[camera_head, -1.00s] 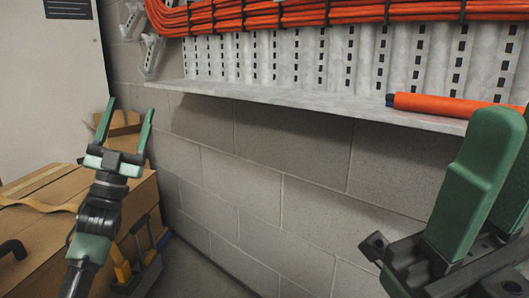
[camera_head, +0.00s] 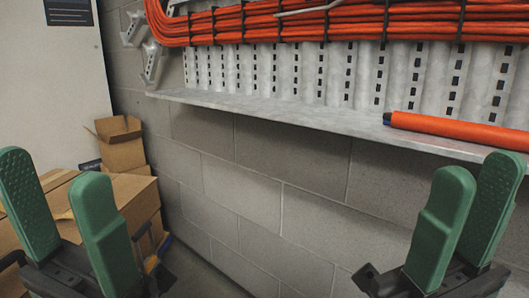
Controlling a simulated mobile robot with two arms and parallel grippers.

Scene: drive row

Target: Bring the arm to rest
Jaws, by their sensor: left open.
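My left gripper (camera_head: 66,215) is at the lower left, close to the camera. Its two green fingers point up and stand apart, with nothing between them. It covers part of the cardboard boxes behind it. My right gripper (camera_head: 466,215) is at the lower right, in front of the block wall and below the shelf. Its two green fingers also point up with a gap between them, and nothing shows in that gap.
A grey metal shelf (camera_head: 270,112) runs along the block wall (camera_head: 260,170), with an orange cylinder (camera_head: 460,131) on it at the right. Orange cables (camera_head: 300,25) run above. An open cardboard box (camera_head: 120,146) stands on larger boxes at the left. The space between my grippers is clear.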

